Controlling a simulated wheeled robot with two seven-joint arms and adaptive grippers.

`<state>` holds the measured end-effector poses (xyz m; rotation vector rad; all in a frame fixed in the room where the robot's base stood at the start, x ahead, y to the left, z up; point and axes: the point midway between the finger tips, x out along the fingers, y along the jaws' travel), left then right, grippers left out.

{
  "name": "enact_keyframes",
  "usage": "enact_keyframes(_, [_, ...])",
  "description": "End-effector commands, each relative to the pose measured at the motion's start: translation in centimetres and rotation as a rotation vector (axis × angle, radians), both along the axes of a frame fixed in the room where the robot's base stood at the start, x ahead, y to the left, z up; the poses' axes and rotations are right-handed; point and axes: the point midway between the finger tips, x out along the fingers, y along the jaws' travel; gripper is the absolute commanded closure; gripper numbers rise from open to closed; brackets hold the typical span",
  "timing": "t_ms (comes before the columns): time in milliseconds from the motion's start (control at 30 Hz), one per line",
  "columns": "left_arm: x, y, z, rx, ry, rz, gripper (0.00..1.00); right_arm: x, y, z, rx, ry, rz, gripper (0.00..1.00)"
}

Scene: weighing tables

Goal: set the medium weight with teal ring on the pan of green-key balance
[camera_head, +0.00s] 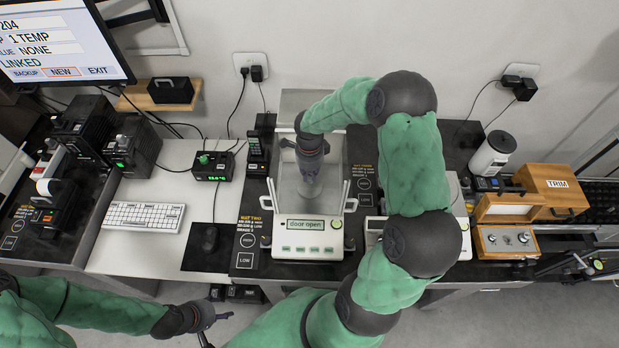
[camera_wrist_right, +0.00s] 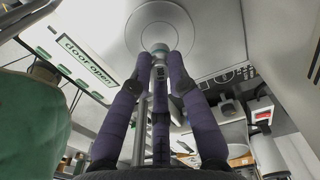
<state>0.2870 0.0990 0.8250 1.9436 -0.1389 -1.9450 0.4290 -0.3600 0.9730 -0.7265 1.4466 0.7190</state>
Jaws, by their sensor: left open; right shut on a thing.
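The balance with the lit green key (camera_head: 337,224) stands in the middle of the bench, its display reading "door open". My right gripper (camera_head: 309,188) reaches down into its open weighing chamber from above. In the right wrist view this gripper (camera_wrist_right: 160,62) is shut on a slim metal weight (camera_wrist_right: 159,58). The round pan (camera_wrist_right: 143,20) lies right at the fingertips there; I cannot tell whether the weight touches it. No teal ring is discernible. My left gripper (camera_head: 207,318) is open and empty at the lower left, in front of the bench.
A second balance (camera_head: 374,226) stands to the right, mostly hidden by my right arm. A wooden box marked TRIM (camera_head: 558,184) stands at the right.

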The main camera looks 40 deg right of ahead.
Motion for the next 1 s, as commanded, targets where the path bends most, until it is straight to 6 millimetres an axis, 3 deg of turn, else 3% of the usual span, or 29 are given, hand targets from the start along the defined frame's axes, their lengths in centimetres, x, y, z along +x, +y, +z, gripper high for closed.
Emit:
enact_keyframes(200, [0.0,0.0,-0.2,0.0,0.0,0.0,0.44,-0.1,0.0,-2.6,0.0,0.002,0.0,1.0])
enact_keyframes(600, [0.0,0.0,-0.7,0.0,0.0,0.0,0.44,0.0,0.0,-3.0,0.0,0.0,0.001,1.0])
enact_keyframes(633, [0.0,0.0,-0.6,0.0,0.0,0.0,0.44,0.0,0.0,-2.9,0.0,0.001,0.001,0.74])
enact_keyframes(700, [0.0,0.0,-0.5,0.0,0.0,0.0,0.44,0.0,0.0,-2.9,0.0,0.001,0.001,0.58])
enact_keyframes(1000, [0.0,0.0,-0.5,0.0,0.0,0.0,0.44,-0.1,0.0,-2.8,0.0,0.001,0.001,0.58])
